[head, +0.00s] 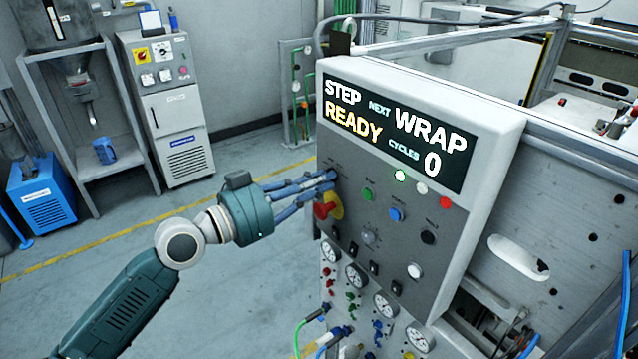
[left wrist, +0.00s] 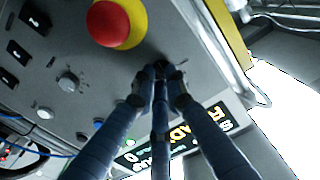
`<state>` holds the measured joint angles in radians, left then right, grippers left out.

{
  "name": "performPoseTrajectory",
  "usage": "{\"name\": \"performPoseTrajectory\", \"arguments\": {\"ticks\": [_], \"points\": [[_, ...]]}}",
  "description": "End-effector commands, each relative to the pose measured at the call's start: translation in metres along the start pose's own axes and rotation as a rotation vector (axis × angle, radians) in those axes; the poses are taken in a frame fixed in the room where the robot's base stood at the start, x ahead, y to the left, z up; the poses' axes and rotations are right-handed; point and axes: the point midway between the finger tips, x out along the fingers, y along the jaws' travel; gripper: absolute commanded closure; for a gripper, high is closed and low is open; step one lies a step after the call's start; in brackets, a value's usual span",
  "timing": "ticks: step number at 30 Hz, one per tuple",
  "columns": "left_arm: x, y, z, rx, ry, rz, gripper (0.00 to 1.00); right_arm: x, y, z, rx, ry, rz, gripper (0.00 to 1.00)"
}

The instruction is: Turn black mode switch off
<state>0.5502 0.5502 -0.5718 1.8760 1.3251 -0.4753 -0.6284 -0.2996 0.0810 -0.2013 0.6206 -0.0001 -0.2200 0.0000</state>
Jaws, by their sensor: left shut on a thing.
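The control panel (head: 400,262) is grey, with a display reading STEP, NEXT WRAP, READY and CYCLES 0. My left gripper (head: 331,179) reaches its upper left part, above the red and yellow emergency stop (head: 325,208). In the left wrist view the fingers (left wrist: 163,80) are closed together around a small dark knob, the black mode switch (left wrist: 166,65), at the panel face. The fingers hide most of it, so its turned position cannot be told. The emergency stop (left wrist: 108,22) is close beside the fingers. My right gripper is not in view.
The panel also carries a green button (head: 368,194), a blue button (head: 397,214), a grey knob (head: 369,236), a black button (head: 428,237) and a white button (head: 414,271). Gauges and hoses sit below. Floor left of the panel is clear.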

Motion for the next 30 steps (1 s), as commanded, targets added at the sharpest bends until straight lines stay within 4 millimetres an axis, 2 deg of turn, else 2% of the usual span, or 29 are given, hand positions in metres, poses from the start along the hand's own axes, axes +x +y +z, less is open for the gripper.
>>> {"name": "performPoseTrajectory", "arguments": {"ticks": [14, 30], "points": [[0.000, -0.001, -0.003, -0.452, 0.001, 0.000, 1.00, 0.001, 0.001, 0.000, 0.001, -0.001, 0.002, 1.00], [0.000, -0.003, -0.005, -0.964, 0.000, -0.001, 1.00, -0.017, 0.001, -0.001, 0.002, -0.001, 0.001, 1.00]]}}
